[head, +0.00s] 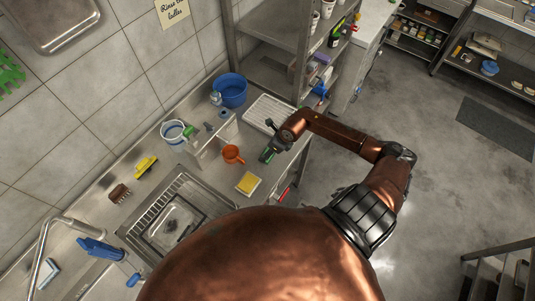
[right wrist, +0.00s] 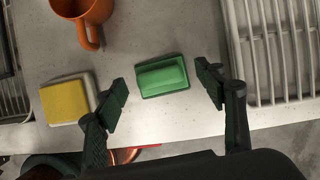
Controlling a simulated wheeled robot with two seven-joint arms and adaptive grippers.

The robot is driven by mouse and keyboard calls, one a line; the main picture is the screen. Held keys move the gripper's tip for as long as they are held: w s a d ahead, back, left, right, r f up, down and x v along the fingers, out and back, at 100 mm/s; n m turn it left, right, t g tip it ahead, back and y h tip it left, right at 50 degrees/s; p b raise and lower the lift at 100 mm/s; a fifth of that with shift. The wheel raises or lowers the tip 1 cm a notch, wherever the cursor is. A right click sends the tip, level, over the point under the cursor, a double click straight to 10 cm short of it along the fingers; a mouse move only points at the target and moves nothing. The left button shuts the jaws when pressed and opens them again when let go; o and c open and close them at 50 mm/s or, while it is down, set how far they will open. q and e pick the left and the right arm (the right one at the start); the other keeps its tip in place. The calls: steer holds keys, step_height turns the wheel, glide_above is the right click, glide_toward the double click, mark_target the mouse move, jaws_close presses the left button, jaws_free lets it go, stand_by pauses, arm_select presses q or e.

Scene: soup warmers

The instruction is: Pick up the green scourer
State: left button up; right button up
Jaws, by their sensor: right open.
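The green scourer (right wrist: 162,76) is a small green block lying flat on the steel counter near its front edge. In the head view it shows as a small green patch (head: 269,155), partly covered by my right gripper. My right gripper (right wrist: 167,90) is open and empty, with one finger on each side of the scourer. The fingers appear apart from it, and I cannot tell their height above the counter. My left gripper is not in view.
A yellow sponge (right wrist: 66,101) lies left of the scourer. An orange mug (right wrist: 84,16) stands behind it. A white ribbed drainer (right wrist: 278,50) is close on the right. In the head view, a sink (head: 172,222) and a blue tub (head: 231,91) share the counter.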

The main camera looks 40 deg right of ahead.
steer(key=shift+x, duration=1.1)
steer(key=c, duration=1.2)
